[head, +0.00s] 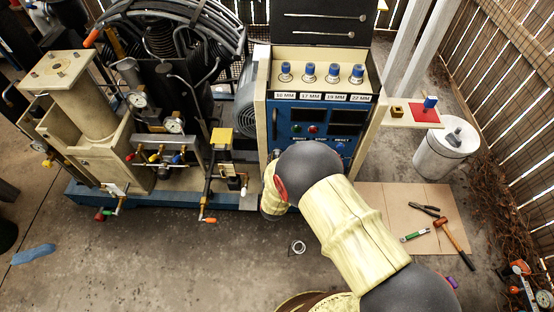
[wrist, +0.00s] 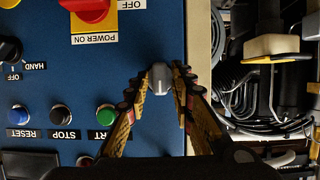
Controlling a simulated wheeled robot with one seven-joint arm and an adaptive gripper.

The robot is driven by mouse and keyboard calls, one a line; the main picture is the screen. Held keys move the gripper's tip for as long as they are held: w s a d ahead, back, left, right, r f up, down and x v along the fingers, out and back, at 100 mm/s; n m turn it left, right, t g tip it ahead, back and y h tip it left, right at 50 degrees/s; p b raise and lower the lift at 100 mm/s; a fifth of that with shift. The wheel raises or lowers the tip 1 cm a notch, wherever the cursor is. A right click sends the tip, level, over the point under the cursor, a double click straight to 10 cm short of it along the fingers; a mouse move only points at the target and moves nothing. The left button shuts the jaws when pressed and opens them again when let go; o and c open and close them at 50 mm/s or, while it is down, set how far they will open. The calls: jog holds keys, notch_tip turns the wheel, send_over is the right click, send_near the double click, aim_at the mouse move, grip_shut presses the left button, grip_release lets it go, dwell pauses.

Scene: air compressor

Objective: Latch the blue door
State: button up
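The blue door (head: 291,140) is the blue control panel on the front of the cream compressor cabinet. It fills the left of the wrist view (wrist: 60,80), upside down, and looks flush with the cream frame (wrist: 198,50) beside it. A small grey latch knob (wrist: 160,78) sits near that edge of the door. My gripper (wrist: 163,82) has its fingertips on both sides of the knob and looks shut on it. In the head view my arm hides the gripper, the latch and the lower part of the door.
The door carries a red and yellow power switch (wrist: 90,12), a black selector (wrist: 10,50) and several push buttons (wrist: 62,116). Hoses and a yellow-topped part (wrist: 270,46) lie beyond the frame. A board with tools (head: 385,215) lies on the floor at right; a white drum (head: 440,160) stands behind it.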

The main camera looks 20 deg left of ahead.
jog(key=shift+o, duration=0.8)
jog(key=v, duration=1.2)
